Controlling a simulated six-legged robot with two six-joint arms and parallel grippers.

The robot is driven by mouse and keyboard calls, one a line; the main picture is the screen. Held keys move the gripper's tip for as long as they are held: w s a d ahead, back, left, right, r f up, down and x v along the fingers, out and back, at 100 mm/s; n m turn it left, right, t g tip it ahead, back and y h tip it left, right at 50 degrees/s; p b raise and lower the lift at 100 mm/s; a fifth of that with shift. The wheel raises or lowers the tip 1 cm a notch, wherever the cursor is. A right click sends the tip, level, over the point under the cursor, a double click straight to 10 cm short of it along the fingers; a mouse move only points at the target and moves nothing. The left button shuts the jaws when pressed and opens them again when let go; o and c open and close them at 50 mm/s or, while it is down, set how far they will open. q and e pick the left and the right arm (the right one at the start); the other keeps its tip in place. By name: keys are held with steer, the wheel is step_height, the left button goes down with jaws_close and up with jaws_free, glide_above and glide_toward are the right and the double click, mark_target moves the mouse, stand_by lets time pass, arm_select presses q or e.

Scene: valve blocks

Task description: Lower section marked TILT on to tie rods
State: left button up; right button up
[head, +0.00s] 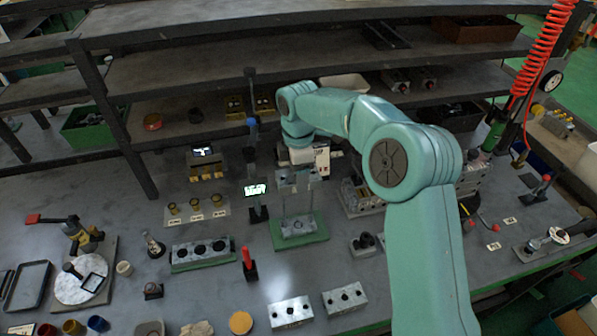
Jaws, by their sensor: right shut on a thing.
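My right gripper (298,163) is at the centre, at the end of my green arm that reaches in from the lower right. It is shut on a grey metal section (297,180), which hangs below it. The section is over a grey block (298,227) on a green plate (314,237). Thin upright tie rods (284,208) rise from this block towards the section. I cannot tell whether the rod tops are in the section's holes, and no TILT mark can be read. The gripper's fingertips are partly hidden. My left gripper is not in view.
A small lit screen (256,190) on a stand is close left of the rods. A holed block (203,253) lies left, and loose blocks (290,312) (345,299) lie in front. A red-handled tool (248,263) stands nearby. Shelves (220,125) are behind.

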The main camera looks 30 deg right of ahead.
steer(key=shift+r+p, duration=0.1)
steer(key=shift+p, duration=0.3)
stand_by(0.7)
step_height(320, 180, down, 12)
steer(key=b, duration=0.7)
steer(key=shift+r, duration=0.25)
stand_by(3.4)
steer(key=o, duration=1.5)
step_height(320, 180, up, 16)
steer(key=shift+r, duration=0.15)
